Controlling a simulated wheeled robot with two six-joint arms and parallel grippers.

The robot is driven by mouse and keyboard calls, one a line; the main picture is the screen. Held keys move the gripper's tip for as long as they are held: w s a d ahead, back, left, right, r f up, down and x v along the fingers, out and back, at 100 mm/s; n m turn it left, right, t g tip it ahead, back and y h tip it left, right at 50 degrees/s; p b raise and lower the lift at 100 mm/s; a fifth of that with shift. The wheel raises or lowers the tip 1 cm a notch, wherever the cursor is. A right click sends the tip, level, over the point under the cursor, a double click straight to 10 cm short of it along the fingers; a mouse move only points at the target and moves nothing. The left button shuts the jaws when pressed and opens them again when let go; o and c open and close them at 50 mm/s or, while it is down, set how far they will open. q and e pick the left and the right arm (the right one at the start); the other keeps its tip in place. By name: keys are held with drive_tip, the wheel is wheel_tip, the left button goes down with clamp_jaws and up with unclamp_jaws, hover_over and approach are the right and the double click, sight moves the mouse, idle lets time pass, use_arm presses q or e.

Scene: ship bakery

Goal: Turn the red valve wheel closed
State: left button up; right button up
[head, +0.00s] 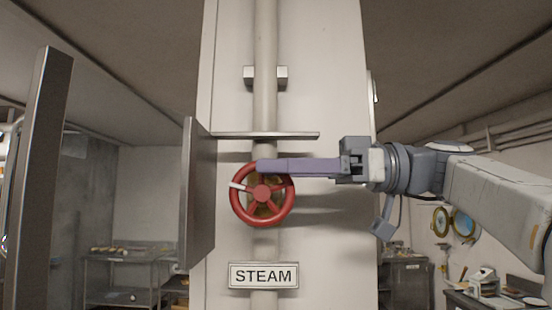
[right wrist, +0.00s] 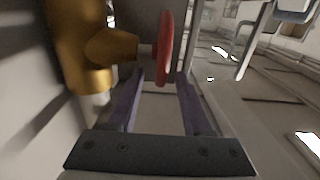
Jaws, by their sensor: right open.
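The red valve wheel (head: 263,193) is mounted on the vertical pipe in front of the pale column, with a white mark on its upper left rim. My right gripper (head: 261,166) reaches in from the right, its purple fingers level across the top of the wheel. In the right wrist view the wheel (right wrist: 166,48) is edge-on, on a stem from the brass valve body (right wrist: 92,45). The open fingers (right wrist: 161,78) lie either side of the rim's near edge, with gaps visible. Contact cannot be told. My left gripper is out of view.
A thin grey shelf (head: 265,135) juts out just above the wheel. A grey upright panel (head: 197,195) stands close on its left. A STEAM sign (head: 264,275) is below. The pipe (head: 265,45) runs up the column (head: 325,80).

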drive_tip(key=shift+a, duration=0.4)
clamp_jaws()
drive_tip(key=shift+f, duration=0.1)
